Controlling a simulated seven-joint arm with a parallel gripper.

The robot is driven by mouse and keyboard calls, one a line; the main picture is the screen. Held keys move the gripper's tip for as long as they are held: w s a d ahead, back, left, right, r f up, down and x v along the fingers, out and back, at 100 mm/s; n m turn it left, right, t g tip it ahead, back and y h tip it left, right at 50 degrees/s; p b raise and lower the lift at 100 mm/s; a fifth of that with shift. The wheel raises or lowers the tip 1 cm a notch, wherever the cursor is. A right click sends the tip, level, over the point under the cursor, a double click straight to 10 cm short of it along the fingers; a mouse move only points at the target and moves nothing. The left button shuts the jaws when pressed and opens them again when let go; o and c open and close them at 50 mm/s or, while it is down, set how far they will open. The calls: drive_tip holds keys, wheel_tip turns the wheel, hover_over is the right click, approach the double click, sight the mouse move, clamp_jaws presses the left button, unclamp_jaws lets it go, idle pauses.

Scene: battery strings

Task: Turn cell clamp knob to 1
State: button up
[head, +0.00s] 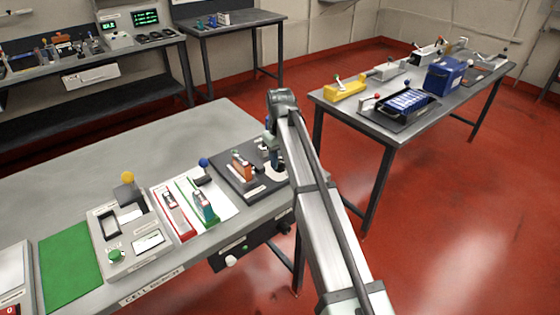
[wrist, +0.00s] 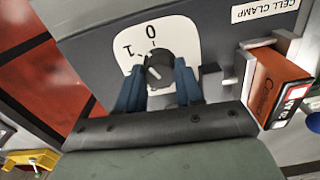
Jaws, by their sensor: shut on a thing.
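The cell clamp knob (wrist: 158,66) is dark and round, with a small light mark, on a white dial plate (wrist: 178,36) marked 0 and 1 in the wrist view. I cannot tell exactly which number the mark points at. My gripper (wrist: 156,78) has its two blue fingers on either side of the knob and is shut on it. The orange cell (wrist: 277,86) sits beside the knob in the clamp, next to a CELL CLAMP label. In the head view, the clamp's dark base (head: 228,172) is at the bench's right end, and my arm hides the knob.
On the cell bench (head: 150,140), a red-edged tray (head: 168,216) and a green-edged tray (head: 197,216) lie left of the clamp. A grey tester (head: 125,250) and a green mat (head: 68,262) lie farther left. Another table (head: 400,108) stands at the right, across red floor.

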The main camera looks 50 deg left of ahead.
sight(280, 161)
drive_tip(key=shift+n, duration=0.3)
drive_tip(key=n, duration=0.4)
idle(0.3)
drive_tip(key=o, duration=0.9)
drive_tip(key=shift+r, duration=0.15)
drive_tip(key=shift+r, duration=1.6)
